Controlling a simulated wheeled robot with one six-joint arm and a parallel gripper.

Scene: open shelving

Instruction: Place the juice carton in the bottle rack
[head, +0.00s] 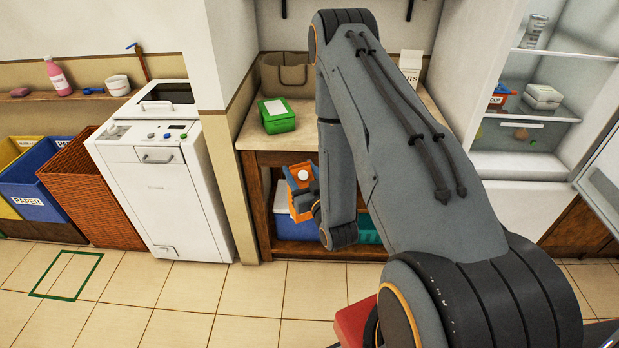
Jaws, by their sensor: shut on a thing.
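The juice carton (299,174) is orange with a white round cap and a dark blue part. It is held in front of the wooden counter's open lower shelf, tilted. My gripper (313,188) is shut on it; my arm hides much of the fingers. No bottle rack is plain to see. A brown, open-topped holder (284,74) stands at the back of the counter, partly behind my arm, and I cannot tell whether it is the rack.
A green box (277,116) sits on the counter (250,136). A blue-and-white cooler (290,225) and a teal bin (367,228) are below. A white washing machine (160,185) stands left, an open fridge (520,165) right. The floor at front left is clear.

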